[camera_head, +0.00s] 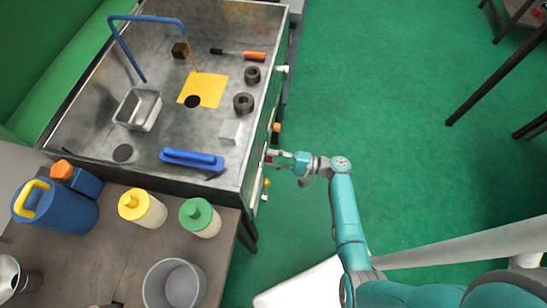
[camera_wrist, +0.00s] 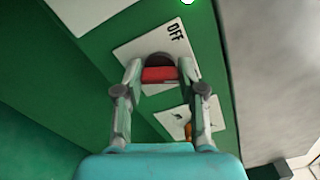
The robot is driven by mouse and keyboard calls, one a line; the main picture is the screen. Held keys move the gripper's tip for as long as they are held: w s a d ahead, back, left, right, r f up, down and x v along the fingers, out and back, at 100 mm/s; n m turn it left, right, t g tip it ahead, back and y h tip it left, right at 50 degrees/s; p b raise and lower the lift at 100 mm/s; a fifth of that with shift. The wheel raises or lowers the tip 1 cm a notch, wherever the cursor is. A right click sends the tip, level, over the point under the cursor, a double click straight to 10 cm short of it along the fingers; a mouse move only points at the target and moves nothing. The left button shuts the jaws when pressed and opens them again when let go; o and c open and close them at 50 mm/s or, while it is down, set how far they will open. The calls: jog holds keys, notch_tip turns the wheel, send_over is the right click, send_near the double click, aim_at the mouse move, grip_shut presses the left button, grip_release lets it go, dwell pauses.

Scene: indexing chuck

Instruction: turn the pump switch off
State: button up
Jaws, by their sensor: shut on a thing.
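The pump switch (camera_wrist: 160,75) shows in the wrist view as a red lever on a dark round base. It is mounted on a white plate (camera_wrist: 135,50) marked "OFF" at one edge. My gripper (camera_wrist: 160,82) is shut on the red lever, one finger on each side of it. In the head view my gripper (camera_head: 276,156) is at the green side panel of the sink unit, and the switch there is mostly hidden by it. I cannot tell which position the lever points to.
Another white plate (camera_wrist: 172,122) with an orange part lies near my right finger. The metal sink top (camera_head: 210,55) holds a blue-handled brush (camera_head: 192,157) and other items. The green floor to the right is open.

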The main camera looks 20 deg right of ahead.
jog(key=n, duration=1)
jog(key=shift+n, duration=0.3)
jog(key=shift+f, duration=0.1)
dwell(0.3)
jog(key=o, duration=1.1)
jog(key=shift+o, duration=0.2)
jog(key=v, duration=1.2)
